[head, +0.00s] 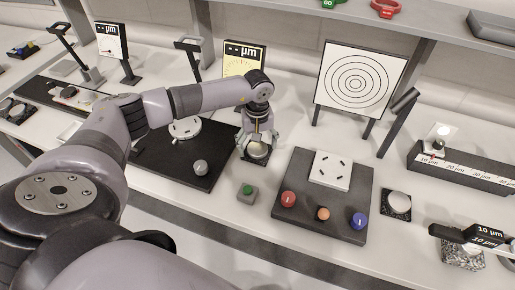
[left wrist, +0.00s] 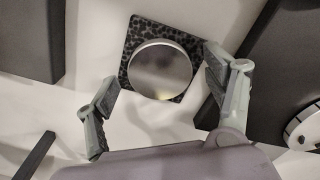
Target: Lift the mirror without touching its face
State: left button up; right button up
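The mirror (left wrist: 160,72) is a round, shiny disc with a pale rim. It lies on a square black speckled block (left wrist: 140,32). In the head view the mirror (head: 258,151) sits just below my left gripper (head: 260,137), on the dark block (head: 251,160), and is partly hidden by the fingers. In the left wrist view my left gripper (left wrist: 163,72) is open, with one finger on each side of the disc. Both fingers look apart from the rim, and nothing is held. I cannot tell the exact height above it. My right gripper is not in view.
A dark board (head: 170,160) with a grey ball (head: 200,167) lies left of the mirror. A small box with a green button (head: 247,190) stands in front. A dark panel with coloured knobs (head: 320,205) is at right. A yellow gauge display (head: 243,62) stands behind.

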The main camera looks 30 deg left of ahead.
pick_arm(q)
jog(key=c, duration=1.2)
jog(key=shift+c, duration=0.2)
jog(key=shift+r, duration=0.2)
